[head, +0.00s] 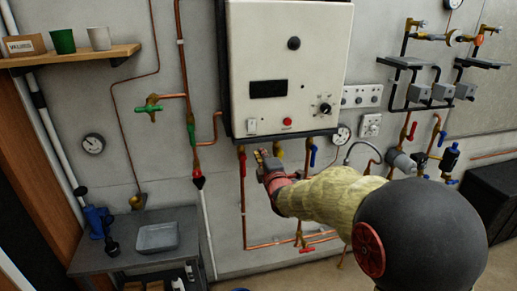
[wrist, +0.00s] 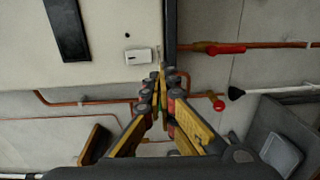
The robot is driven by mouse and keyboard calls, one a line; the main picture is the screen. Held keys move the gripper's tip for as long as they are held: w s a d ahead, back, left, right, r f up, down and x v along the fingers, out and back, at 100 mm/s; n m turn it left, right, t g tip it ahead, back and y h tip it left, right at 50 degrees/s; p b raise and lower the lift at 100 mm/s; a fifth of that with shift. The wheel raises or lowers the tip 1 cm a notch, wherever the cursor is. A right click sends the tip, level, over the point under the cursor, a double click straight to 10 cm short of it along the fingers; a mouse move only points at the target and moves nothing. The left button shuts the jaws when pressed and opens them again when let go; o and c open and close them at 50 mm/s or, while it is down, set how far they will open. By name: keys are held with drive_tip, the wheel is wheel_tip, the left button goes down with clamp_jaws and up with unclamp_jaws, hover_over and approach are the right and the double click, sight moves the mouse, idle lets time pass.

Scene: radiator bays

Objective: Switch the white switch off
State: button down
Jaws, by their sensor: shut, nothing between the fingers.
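The white switch (head: 251,126) is a small rocker on a pale plate at the lower left of the beige control box's front. It also shows in the wrist view (wrist: 140,56), just left of and above my fingertips. My gripper (head: 262,154) is below the box's bottom edge in the head view, a little right of the switch. In the wrist view my gripper (wrist: 160,72) is shut, with its fingertips together and nothing between them. The tips look close to the switch but apart from it. I cannot tell the rocker's position.
The beige box (head: 285,60) also carries a red button (head: 287,122), a black knob (head: 325,108) and a dark display (head: 268,88). Copper pipes with red, yellow and blue valve handles hang below it. A grey bench with a tray (head: 157,237) stands at the lower left.

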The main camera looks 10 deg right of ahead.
drive_tip(key=shift+s+f, duration=0.2)
drive_tip(key=shift+s, duration=0.6)
drive_tip(key=s+f+m+g, duration=0.4)
drive_tip(key=s+f+m, duration=0.1)
drive_tip(key=f, duration=0.3)
drive_tip(key=s+f+m+g, duration=0.3)
drive_tip(key=s+f+m, duration=0.15)
drive_tip(key=f, duration=0.25)
drive_tip(key=s+f+m+g+b, duration=0.1)
drive_tip(key=s+m+g+b, duration=0.3)
drive_tip(key=s, duration=3.1)
drive_tip(key=a+m+b, duration=0.1)
drive_tip(key=m+b, duration=0.3)
drive_tip(key=b, duration=0.2)
drive_tip(key=shift+s+f+g, duration=0.25)
drive_tip(key=shift+s+g, duration=0.15)
